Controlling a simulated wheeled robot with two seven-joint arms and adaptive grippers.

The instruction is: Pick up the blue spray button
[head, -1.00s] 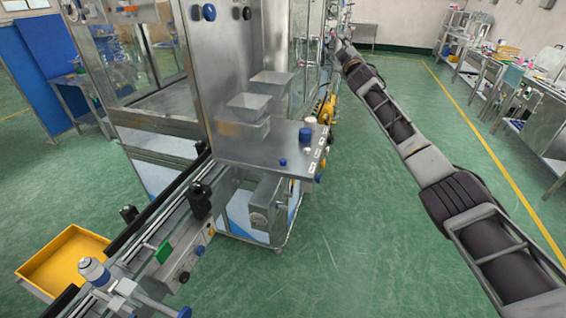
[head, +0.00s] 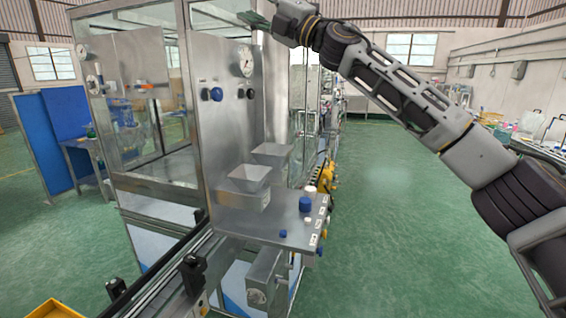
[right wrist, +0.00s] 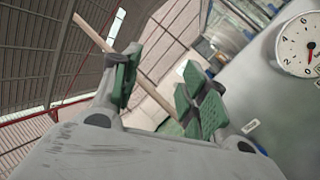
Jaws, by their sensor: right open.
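A small blue piece (head: 283,233), which looks like the spray button, sits on the steel shelf (head: 262,222) of the machine, near its front edge. A larger blue cap (head: 305,204) stands behind it to the right. My right gripper (head: 255,20) is high up by the machine's upper panel, well above the shelf and apart from both blue pieces. In the right wrist view its two green-padded fingers (right wrist: 160,88) are spread, with nothing between them. The blue pieces do not show in that view. My left gripper is in neither view.
Two steel hoppers (head: 250,178) stand on the shelf left of the blue pieces. A white piece (head: 310,190) is behind the larger cap. A pressure gauge (head: 246,62) is on the panel close to my right gripper. A yellow tray (head: 55,309) is at bottom left. Green floor is clear at right.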

